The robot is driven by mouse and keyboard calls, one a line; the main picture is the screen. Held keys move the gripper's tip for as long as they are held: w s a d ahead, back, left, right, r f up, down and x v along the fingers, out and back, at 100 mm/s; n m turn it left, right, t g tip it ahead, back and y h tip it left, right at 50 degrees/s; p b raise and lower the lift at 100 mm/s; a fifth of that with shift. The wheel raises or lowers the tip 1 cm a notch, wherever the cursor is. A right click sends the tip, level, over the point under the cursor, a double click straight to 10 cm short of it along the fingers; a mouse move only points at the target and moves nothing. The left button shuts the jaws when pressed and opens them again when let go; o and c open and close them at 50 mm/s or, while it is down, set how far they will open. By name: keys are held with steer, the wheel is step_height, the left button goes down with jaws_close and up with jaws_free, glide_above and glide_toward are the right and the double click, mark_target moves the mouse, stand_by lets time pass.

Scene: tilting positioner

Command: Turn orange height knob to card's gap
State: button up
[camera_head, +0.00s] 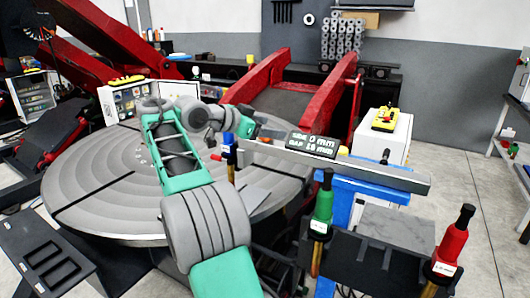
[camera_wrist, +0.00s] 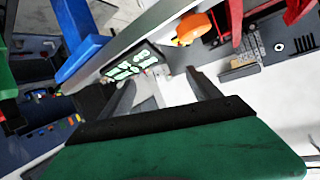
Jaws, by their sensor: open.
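The orange knob (camera_wrist: 193,28) shows in the wrist view beyond my fingertips, on the grey beam. In the head view a small yellow-orange piece (camera_head: 343,151) at the right end of the dark display is probably this knob. My gripper (camera_wrist: 160,80) is open and empty, apart from the knob. In the head view it is near the beam's left part.
The grey beam (camera_head: 400,178) runs across a blue stand (camera_head: 345,190). Green (camera_head: 323,205) and red (camera_head: 453,240) handled tools stand in front. A large round table (camera_head: 90,185) lies left. A white cabinet with a yellow device (camera_head: 385,119) stands behind right.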

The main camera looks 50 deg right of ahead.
steer(key=f+n+t+h, duration=0.1)
steer(key=f+n, duration=0.1)
steer(key=w+f+n+t+h+b, duration=0.1)
steer(key=f+n+t, duration=0.1)
steer(key=f, duration=0.1)
steer(key=w+f+n+t+b, duration=0.1)
steer(key=f+n, duration=0.1)
steer(key=f, duration=0.1)
steer(key=shift+w+f+t+h, duration=0.1)
steer(key=shift+w+t+h, duration=0.05)
steer(key=shift+t+h, duration=0.2)
steer(key=shift+n+t+h, duration=0.3)
steer(key=shift+t+h, duration=0.35)
steer(key=shift+t, duration=0.1)
steer(key=w+d+r, duration=0.1)
steer(key=d, duration=0.1)
steer(key=w+d+p, duration=0.1)
steer(key=w+d, duration=0.1)
steer(key=d, duration=0.1)
steer(key=w+d+r+p, duration=0.1)
steer(key=d, duration=0.1)
steer(key=shift+w+d+r, duration=0.15)
steer(key=shift+w+r, duration=0.15)
steer(key=shift+c, duration=0.3)
steer(key=c, duration=1.3)
